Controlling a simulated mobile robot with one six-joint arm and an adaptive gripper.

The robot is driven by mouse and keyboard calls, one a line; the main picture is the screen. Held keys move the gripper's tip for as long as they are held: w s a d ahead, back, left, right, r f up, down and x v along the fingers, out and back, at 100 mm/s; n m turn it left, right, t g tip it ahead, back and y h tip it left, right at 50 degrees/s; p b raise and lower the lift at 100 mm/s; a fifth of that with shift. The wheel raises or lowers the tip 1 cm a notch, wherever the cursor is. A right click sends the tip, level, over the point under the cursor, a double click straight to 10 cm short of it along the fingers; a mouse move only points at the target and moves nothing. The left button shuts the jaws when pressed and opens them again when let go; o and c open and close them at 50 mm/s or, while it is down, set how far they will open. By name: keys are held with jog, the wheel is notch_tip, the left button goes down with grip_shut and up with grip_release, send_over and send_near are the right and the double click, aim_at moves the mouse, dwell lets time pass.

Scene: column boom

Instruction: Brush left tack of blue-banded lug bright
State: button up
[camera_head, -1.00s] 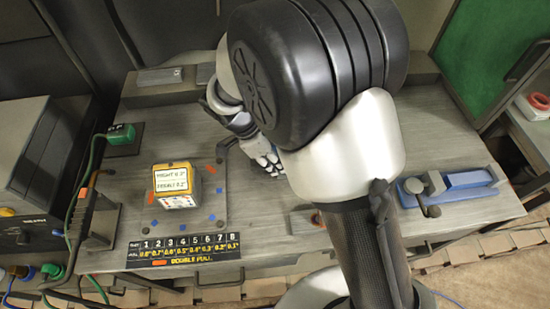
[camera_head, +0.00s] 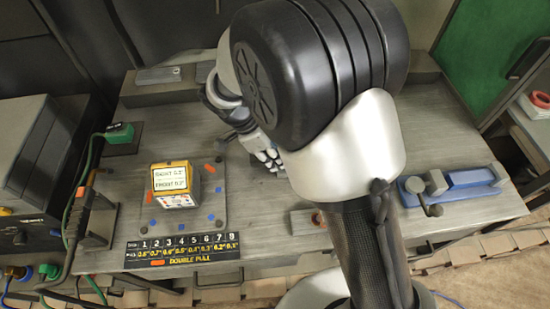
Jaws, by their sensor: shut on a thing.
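My gripper (camera_head: 267,155) is over the middle of the workbench, with its pale and dark fingers partly behind my arm. It is shut, but I cannot make out what it holds. A short dark piece shows just left of it. A grey plate (camera_head: 213,226) with small blue and orange squares lies left of the gripper. A yellow-edged box (camera_head: 175,181) with a white label stands on the plate. I cannot pick out a blue-banded lug or its left tack, and no brush is clearly visible.
A numbered strip (camera_head: 180,248) reading "DOUBLE PULL" lies along the front. A blue vise-like tool (camera_head: 468,178) is at right. A grey machine (camera_head: 45,150) and a cable holder (camera_head: 95,218) stand at left. A green panel (camera_head: 487,45) rises at back right.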

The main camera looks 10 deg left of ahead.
jog(key=shift+f, duration=0.1)
jog(key=shift+s+d+b, duration=0.25)
jog(key=shift+s+b, duration=0.2)
jog(key=shift+s, duration=0.65)
jog(key=shift+w+a+r, duration=0.1)
jog(key=shift+w+a, duration=0.05)
jog(key=shift+w, duration=0.45)
jog(key=shift+w+a+r, duration=0.1)
jog(key=shift+w+a, duration=0.05)
jog(key=shift+w, duration=0.45)
jog(key=shift+s, duration=0.15)
jog(key=shift+s+d+f+b, duration=0.15)
jog(key=shift+s+b, duration=0.1)
jog(key=shift+s, duration=0.25)
jog(key=shift+s+d+r+b, duration=0.15)
jog(key=shift+s+b, duration=0.1)
jog(key=shift+s, duration=0.25)
jog(key=shift+w+a+f, duration=0.15)
jog(key=shift+w+f, duration=0.05)
jog(key=shift+w, duration=0.3)
